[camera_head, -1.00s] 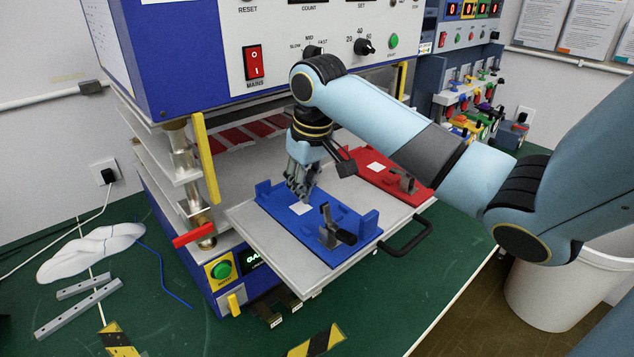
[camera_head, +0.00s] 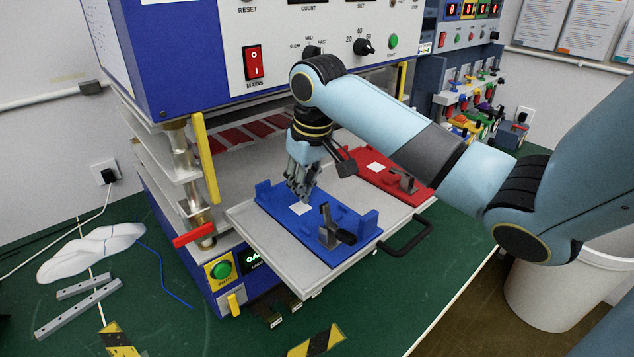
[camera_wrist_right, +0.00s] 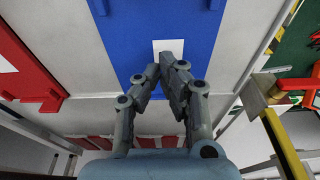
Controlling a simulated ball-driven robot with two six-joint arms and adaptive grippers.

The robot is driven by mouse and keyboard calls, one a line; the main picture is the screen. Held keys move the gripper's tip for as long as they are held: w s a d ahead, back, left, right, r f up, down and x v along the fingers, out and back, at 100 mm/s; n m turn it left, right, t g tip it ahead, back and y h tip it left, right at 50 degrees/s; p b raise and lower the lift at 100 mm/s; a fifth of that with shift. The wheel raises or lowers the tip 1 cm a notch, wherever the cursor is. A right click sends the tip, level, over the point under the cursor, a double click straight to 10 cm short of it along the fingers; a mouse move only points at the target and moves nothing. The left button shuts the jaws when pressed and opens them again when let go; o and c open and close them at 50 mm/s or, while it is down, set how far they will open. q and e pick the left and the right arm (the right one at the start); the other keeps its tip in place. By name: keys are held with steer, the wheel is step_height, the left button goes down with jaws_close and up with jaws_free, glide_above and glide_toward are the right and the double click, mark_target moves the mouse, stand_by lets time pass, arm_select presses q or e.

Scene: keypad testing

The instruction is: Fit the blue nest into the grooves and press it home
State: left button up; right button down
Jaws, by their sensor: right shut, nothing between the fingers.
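The blue nest (camera_head: 318,222) lies flat on the grey sliding tray (camera_head: 262,232), at its left side; it has raised end blocks, a dark toggle clamp and a small white pad (camera_head: 301,208). My right gripper (camera_head: 303,199) is shut and empty, pointing down over the blue nest near the white pad. The grooves under the nest are hidden. My left gripper is out of view.
A red nest (camera_head: 372,176) sits beside the blue one on the tray, behind my right forearm. The tray has a black handle (camera_head: 412,240). The blue and white machine (camera_head: 160,60) overhangs behind. Metal bars (camera_head: 78,302) and a white cloth (camera_head: 85,252) lie left.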

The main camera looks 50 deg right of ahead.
steer(key=shift+f+b, duration=0.3)
steer(key=shift+f, duration=0.7)
stand_by(0.8)
step_height(320, 180, up, 3)
steer(key=p, duration=0.2)
steer(key=shift+f+p, duration=0.2)
steer(key=shift+p, duration=0.1)
steer(key=shift+r, duration=2.25)
steer(key=shift+s+f, duration=0.1)
